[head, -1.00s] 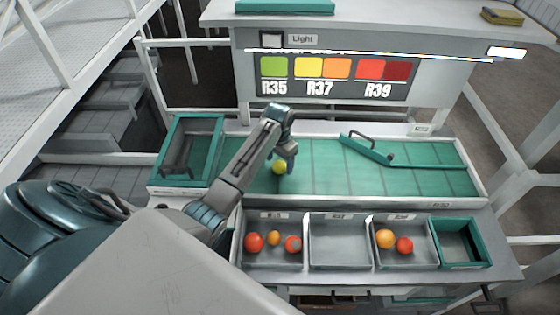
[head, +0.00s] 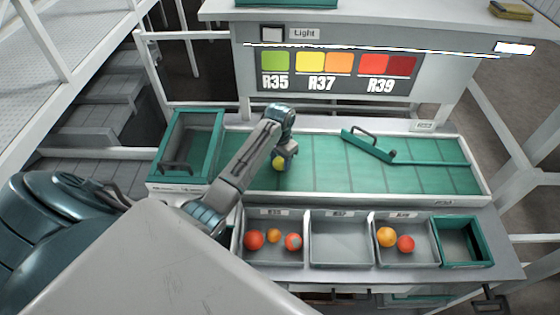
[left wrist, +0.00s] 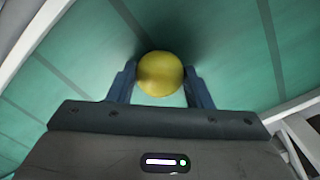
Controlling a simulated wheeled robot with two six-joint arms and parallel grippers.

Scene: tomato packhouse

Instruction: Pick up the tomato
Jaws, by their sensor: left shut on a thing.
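A yellow-green tomato (head: 279,163) is at the left gripper over the green belt (head: 330,175) in the head view. In the left wrist view the tomato (left wrist: 160,73) sits between the two dark fingers, one on each side. My left gripper (head: 284,160) is shut on it. The same gripper shows in the left wrist view (left wrist: 160,84). Whether the tomato still touches the belt is hard to tell. My right gripper is not in view.
In front stand a left tray (head: 273,212) with several red and orange tomatoes, an empty middle tray (head: 338,243), a right tray (head: 402,216) with two tomatoes and a teal bin (head: 462,220). A teal crate (head: 215,150) stands left. A teal diverter bar (head: 368,147) crosses the belt.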

